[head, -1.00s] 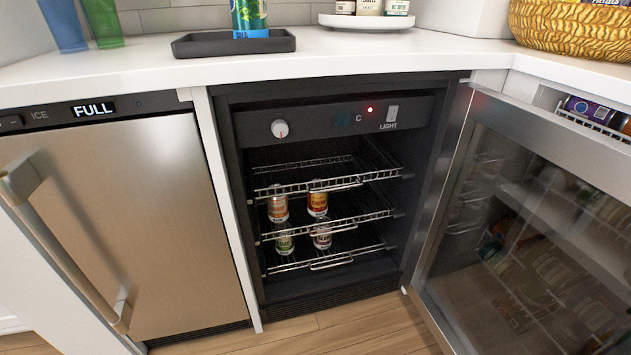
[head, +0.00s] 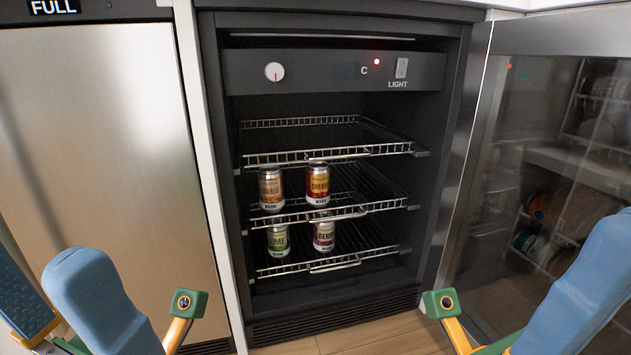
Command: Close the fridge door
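The fridge (head: 335,70) stands open in the middle of the head view. It is a black cabinet with a dial, a red light and wire shelves. Its door (head: 585,38) has a silver frame and dark glass. It is swung wide open to the right and partly runs out of view. Blue, green and yellow parts of my left and right arms show at the bottom left and bottom right. Both are apart from the fridge body. The right arm parts overlap the door's glass in the picture; I cannot tell whether they touch.
Several cans, such as a cherry can (head: 318,186) and a lime can (head: 278,242), stand inside on the wire shelves (head: 375,152). A steel ice machine (head: 95,130) is at the left. Wooden floor (head: 375,338) shows in front of the fridge.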

